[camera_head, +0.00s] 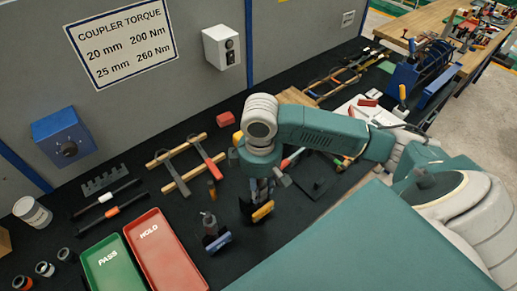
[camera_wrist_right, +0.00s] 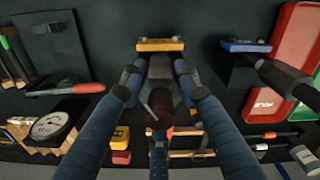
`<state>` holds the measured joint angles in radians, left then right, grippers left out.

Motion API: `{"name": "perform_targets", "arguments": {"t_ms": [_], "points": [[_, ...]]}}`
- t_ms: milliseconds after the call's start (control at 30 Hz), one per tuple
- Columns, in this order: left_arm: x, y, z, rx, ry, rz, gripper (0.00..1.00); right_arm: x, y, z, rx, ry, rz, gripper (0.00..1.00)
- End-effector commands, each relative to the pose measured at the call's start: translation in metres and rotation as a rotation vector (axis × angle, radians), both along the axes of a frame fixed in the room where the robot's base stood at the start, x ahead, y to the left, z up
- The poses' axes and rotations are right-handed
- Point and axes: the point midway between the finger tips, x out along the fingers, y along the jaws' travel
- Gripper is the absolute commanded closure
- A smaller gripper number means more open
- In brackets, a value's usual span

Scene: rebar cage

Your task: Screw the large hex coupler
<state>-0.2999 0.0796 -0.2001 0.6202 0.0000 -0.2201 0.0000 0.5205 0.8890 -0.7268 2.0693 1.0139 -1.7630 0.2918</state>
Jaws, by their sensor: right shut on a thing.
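My right gripper (camera_head: 262,192) reaches down over the dark bench at the stand with the orange-yellow front (camera_head: 263,211). In the right wrist view its two fingers (camera_wrist_right: 160,85) are closed around a dark grey coupler-like piece (camera_wrist_right: 160,67), just in front of that stand (camera_wrist_right: 160,44). A brown bar end (camera_wrist_right: 160,103) shows between the fingers. I cannot tell whether this piece is hex-shaped or how far it is threaded. A second stand, with a blue front (camera_head: 217,242), holds an upright dark bar (camera_head: 209,222) to the left. My left gripper is not in view.
Green PASS tray (camera_head: 111,268) and red HOLD tray (camera_head: 162,255) lie at the front left. Small dark cylinders (camera_head: 45,268) stand beside them. Wooden bars with tools (camera_head: 185,165) lie behind. A blue dial box (camera_head: 63,137) is on the wall.

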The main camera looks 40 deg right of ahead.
Motion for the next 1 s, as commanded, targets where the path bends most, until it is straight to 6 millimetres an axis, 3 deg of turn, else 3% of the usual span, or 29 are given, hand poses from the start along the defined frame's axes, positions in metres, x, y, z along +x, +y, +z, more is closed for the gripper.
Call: {"name": "perform_targets", "arguments": {"t_ms": [1000], "points": [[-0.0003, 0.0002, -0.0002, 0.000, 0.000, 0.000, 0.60, -0.0051, 0.0035, -0.0027, -0.008, 0.012, -0.962, 0.95]]}}
